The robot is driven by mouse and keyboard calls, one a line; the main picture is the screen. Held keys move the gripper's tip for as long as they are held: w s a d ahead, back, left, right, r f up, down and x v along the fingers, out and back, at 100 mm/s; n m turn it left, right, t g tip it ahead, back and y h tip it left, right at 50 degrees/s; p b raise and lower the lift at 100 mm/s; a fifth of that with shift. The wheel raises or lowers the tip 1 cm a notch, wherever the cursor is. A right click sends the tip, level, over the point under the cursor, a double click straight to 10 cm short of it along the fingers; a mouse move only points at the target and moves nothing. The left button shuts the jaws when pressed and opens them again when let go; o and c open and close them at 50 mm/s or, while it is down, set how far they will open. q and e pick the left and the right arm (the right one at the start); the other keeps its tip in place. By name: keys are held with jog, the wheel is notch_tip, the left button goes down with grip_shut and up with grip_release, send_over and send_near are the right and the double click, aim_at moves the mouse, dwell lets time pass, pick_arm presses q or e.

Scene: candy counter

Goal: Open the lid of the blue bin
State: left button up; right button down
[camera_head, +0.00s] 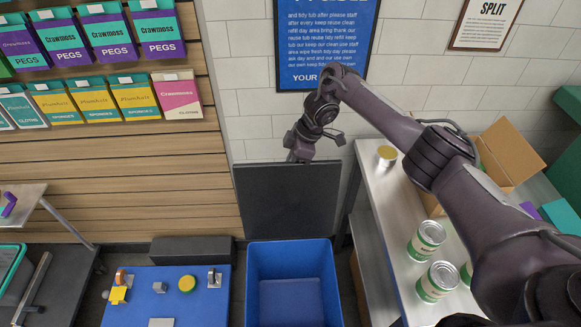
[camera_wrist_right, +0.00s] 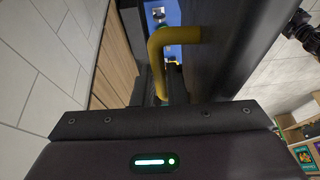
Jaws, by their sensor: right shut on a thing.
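The blue bin (camera_head: 291,250) stands on the floor at the bottom middle of the head view. Its mouth is uncovered and I see down to the bin's bottom. Its dark lid (camera_head: 285,205) stands roughly upright at the bin's back edge. My right gripper (camera_head: 299,157) is at the lid's top edge, shut on the lid's handle. In the right wrist view the yellow handle (camera_wrist_right: 172,40) shows in front of the gripper, beside the dark lid face (camera_wrist_right: 235,45); the fingertips are hard to make out. My left gripper is out of view.
A metal table (camera_head: 388,200) with several cans (camera_head: 427,240) and a cardboard box (camera_head: 508,150) stands right of the bin. A blue board (camera_head: 190,305) with small fittings lies to its left. A tiled wall (camera_head: 240,105) and slatted display (camera_head: 110,185) stand behind.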

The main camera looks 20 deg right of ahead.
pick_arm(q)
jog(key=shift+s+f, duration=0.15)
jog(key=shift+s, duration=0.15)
pick_arm(e)
jog(key=shift+s+f, duration=0.2)
jog(key=shift+f, duration=0.3)
jog(key=c, duration=1.5)
grip_release()
jog(key=shift+d, duration=0.1)
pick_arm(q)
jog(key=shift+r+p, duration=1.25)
pick_arm(e)
jog(key=shift+o, duration=0.2)
jog(key=shift+w+a+v, duration=0.1)
jog(key=shift+v, duration=2)
jog(key=shift+w+a+v, duration=0.1)
jog(key=shift+a+v, duration=0.05)
jog(key=shift+v, duration=1.95)
jog(key=shift+r, duration=0.25)
